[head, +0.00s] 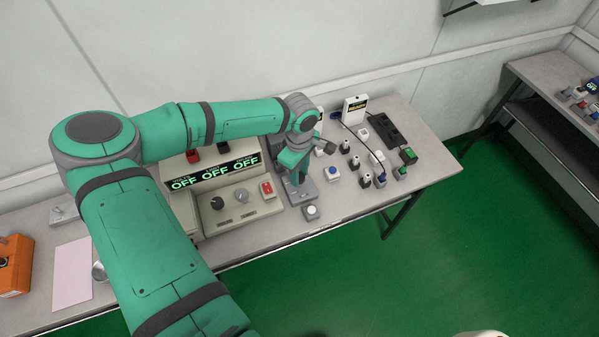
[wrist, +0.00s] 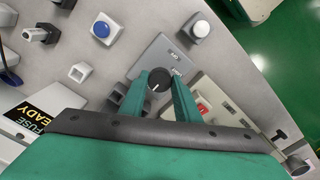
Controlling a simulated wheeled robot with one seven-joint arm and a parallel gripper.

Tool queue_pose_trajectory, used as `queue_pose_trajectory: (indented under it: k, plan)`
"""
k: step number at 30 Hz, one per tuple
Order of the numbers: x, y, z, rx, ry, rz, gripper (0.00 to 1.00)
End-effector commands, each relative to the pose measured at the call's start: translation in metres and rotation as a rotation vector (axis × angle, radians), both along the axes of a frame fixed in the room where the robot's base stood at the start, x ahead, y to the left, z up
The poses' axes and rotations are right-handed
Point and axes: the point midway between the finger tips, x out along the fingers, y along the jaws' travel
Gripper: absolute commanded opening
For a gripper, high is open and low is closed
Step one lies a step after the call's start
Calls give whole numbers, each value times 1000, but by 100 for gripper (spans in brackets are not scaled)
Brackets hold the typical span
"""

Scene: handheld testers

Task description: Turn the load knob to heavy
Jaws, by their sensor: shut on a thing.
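A black round knob (wrist: 158,80) with a white pointer line sits on a grey plate (wrist: 155,53) in the wrist view. Small labels are printed on the plate beside the knob, too small to read. My gripper (wrist: 160,88) is shut on the knob, with one green finger on either side of it. In the head view my gripper (head: 297,178) reaches down onto the grey plate (head: 303,193), just right of the beige console. My gripper hides the knob there.
The beige console (head: 238,204) with OFF displays, dials and a red switch stands close on the left. A white push-button box (head: 311,212) is in front of the plate, a blue-button box (head: 333,173) to its right. Several small connectors and a fuse tester (head: 354,109) lie beyond.

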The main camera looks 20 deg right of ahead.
Motion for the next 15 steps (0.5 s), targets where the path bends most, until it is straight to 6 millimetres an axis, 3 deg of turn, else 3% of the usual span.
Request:
queue_pose_trajectory:
  k: [8,9,10,15]
  plan:
    - [2,2,0,1,-4,2,7]
    - [2,2,0,0,-4,3,39]
    - [2,2,0,0,-4,3,46]
    - [2,1,0,-1,-3,2,48]
